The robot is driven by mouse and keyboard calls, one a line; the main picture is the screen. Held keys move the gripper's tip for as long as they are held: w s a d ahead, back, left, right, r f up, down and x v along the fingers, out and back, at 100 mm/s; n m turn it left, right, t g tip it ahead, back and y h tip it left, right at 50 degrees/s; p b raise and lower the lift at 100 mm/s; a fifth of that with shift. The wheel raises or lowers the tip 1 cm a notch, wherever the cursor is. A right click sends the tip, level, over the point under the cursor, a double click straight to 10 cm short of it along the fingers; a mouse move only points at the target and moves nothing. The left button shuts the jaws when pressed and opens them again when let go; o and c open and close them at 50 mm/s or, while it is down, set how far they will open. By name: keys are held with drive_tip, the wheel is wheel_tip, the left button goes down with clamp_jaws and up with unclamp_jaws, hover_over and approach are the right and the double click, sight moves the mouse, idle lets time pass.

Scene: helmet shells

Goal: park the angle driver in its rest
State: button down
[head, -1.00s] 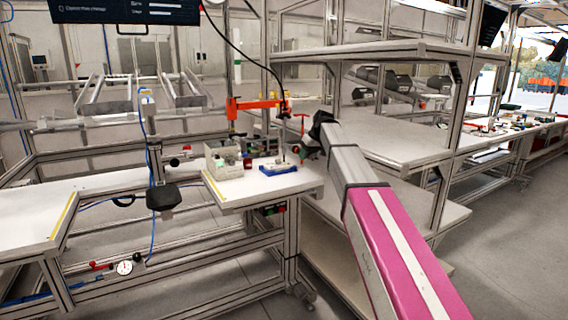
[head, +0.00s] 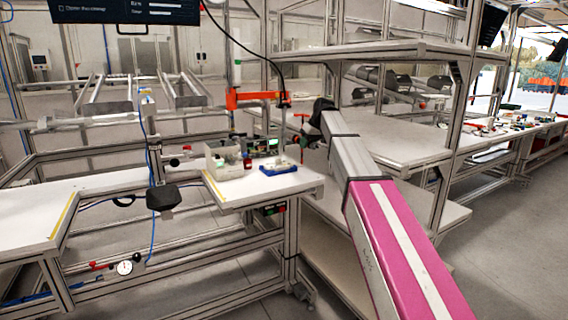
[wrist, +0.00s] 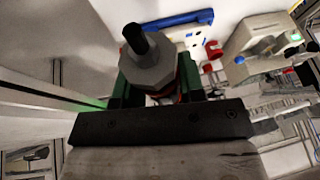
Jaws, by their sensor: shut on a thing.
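My gripper (head: 303,136) is above the right end of the near bench. In the wrist view, my gripper (wrist: 153,92) has its green fingers closed on the angle driver (wrist: 150,68), seen end-on as a grey faceted body with a black round tip. The rest of it is hidden behind the fingers. In the head view, an orange bar (head: 255,98) with a dark cable from above is just left of my gripper; I cannot tell how it joins the driver. I cannot make out the rest with certainty.
A blue tray (head: 279,169) lies on the white bench (head: 235,192) below my gripper, beside a pale box (head: 224,161). The wrist view also shows the blue tray (wrist: 175,20) and the pale box (wrist: 258,45). Shelving (head: 400,140) stands close on the right.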

drive_tip(key=shift+r, duration=0.5)
